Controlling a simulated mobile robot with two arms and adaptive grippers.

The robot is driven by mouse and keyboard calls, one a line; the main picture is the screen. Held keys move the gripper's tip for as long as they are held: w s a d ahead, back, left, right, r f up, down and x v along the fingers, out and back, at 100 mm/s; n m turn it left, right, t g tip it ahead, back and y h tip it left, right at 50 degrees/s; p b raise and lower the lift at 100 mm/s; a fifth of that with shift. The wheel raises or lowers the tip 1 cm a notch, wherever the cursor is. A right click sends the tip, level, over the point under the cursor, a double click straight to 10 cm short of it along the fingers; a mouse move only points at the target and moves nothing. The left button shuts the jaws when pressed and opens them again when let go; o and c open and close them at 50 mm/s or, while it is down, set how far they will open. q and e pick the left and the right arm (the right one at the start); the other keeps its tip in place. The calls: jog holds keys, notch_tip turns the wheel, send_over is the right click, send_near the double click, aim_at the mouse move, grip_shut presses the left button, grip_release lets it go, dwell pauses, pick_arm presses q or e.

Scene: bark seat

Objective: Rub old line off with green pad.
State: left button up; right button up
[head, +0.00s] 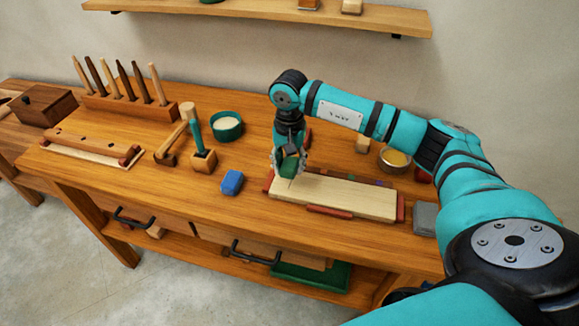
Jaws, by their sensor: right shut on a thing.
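My right gripper (287,160) is over the left end of a pale wooden board (350,198) and is shut on the green pad (288,169). The pad is at or just above the board's surface; I cannot tell if it touches. A short thin dark mark (291,183) shows on the board just below the pad. Any more of the line is hidden or too small to see. The board lies flat between red strips on the workbench (200,205). My left gripper is not in view.
A blue block (232,182) lies left of the board. A green pot (227,128), a mallet in a wooden holder (203,160) and a rack of tools (130,103) stand further left. A yellow-filled bowl (394,160) is behind the board, and a grey block (425,219) is at its right.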

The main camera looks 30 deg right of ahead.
aim_at(289, 186)
jog(key=shift+f, duration=0.1)
dwell(0.5)
jog(key=shift+f+b, duration=2.25)
jog(key=shift+f, duration=0.15)
jog(key=shift+f+b, duration=0.55)
jog(key=shift+f, duration=0.05)
